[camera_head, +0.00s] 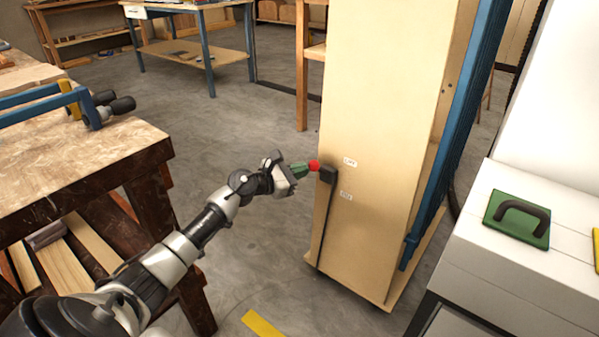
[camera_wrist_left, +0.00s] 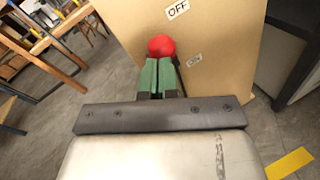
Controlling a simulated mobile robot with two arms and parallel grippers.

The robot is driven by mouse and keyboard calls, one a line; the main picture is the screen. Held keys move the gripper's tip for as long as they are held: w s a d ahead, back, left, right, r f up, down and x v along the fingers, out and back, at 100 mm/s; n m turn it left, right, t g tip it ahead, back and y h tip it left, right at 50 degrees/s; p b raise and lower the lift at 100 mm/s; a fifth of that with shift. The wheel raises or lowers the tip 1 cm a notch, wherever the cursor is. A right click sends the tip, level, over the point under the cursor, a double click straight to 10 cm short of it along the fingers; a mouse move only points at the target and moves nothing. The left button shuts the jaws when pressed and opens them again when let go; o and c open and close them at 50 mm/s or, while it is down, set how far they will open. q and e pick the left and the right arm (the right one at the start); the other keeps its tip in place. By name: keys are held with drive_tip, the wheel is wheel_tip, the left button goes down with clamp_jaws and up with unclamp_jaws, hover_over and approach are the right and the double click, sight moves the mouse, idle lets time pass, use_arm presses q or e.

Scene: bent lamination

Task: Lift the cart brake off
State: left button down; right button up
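The cart (camera_head: 385,110) is a tall pale wooden panel with blue uprights on its right. Its brake lever has a red knob (camera_head: 314,165) beside a black block (camera_head: 327,175) on the panel's left edge. The knob is at about the height of the upper label (camera_head: 349,162), which reads OFF in the left wrist view (camera_wrist_left: 177,9). My left gripper (camera_head: 302,170) has its green fingers pressed together, tips at the red knob (camera_wrist_left: 161,46). I cannot tell whether they touch it. The knob is beyond the tips, not between the fingers. My right gripper is not in view.
A wooden workbench (camera_head: 60,160) with blue clamps (camera_head: 75,98) stands at left. A white cabinet (camera_head: 520,265) with a green handled pad (camera_head: 517,218) is at right. Grey floor (camera_head: 255,235) lies clear around my left arm, with a yellow stripe (camera_head: 262,324) below.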

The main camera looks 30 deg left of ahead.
use_arm(q)
drive_tip(key=shift+s, duration=0.1)
idle(0.5)
drive_tip(key=v, duration=1)
drive_tip(key=shift+s+a+r+p, duration=0.15)
drive_tip(key=shift+s+p, duration=0.1)
drive_tip(key=shift+p, duration=0.1)
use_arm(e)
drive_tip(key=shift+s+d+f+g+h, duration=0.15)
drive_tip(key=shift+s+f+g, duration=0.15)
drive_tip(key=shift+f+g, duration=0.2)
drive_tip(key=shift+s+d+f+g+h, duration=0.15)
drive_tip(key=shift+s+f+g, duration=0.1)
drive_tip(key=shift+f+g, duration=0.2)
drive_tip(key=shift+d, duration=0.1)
